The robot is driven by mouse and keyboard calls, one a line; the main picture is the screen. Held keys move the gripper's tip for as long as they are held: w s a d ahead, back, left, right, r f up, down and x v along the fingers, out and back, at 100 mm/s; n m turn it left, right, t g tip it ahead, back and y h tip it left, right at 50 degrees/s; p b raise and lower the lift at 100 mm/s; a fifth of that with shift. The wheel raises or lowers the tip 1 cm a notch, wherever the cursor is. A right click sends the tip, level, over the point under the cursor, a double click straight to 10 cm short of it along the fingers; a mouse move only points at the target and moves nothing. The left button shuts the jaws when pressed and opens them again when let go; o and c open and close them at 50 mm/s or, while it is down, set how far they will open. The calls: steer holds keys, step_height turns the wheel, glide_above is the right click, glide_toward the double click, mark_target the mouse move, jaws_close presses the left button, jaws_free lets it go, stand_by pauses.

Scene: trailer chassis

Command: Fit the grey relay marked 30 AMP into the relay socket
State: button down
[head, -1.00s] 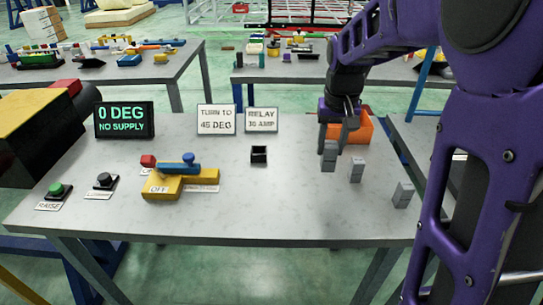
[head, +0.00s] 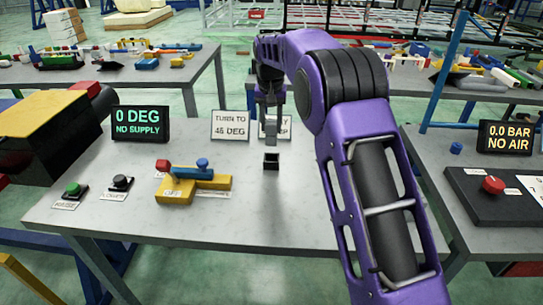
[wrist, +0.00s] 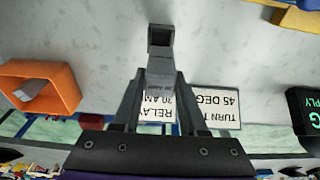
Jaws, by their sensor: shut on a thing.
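My gripper (head: 273,115) is shut on a grey relay (head: 272,133) and holds it above the table. The black relay socket (head: 271,162) stands on the table just below the held relay in the head view. In the wrist view the square mouth of the socket (wrist: 160,36) is just beyond the relay's end. The relay looks upright and close above the socket; I cannot tell the exact gap or whether they touch.
The relay sign (wrist: 155,105) stands behind my gripper, next to the turn-to-45 sign (head: 231,125). A yellow switch block with a blue handle (head: 190,188) is left of the socket. An orange bin (wrist: 62,88) holds something grey. The table's front is clear.

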mark_target(272, 145)
step_height(272, 145, down, 8)
steer(key=shift+r, duration=0.1)
stand_by(0.4)
steer(key=shift+c, duration=2.2)
jaws_free()
steer(key=shift+f, duration=0.25)
steer(key=r, duration=0.4)
steer(key=s+r, duration=0.1)
steer(key=r, duration=0.3)
steer(key=s+r, duration=0.1)
steer(key=r, duration=0.3)
steer(key=shift+r, duration=0.15)
steer(key=shift+w, duration=0.1)
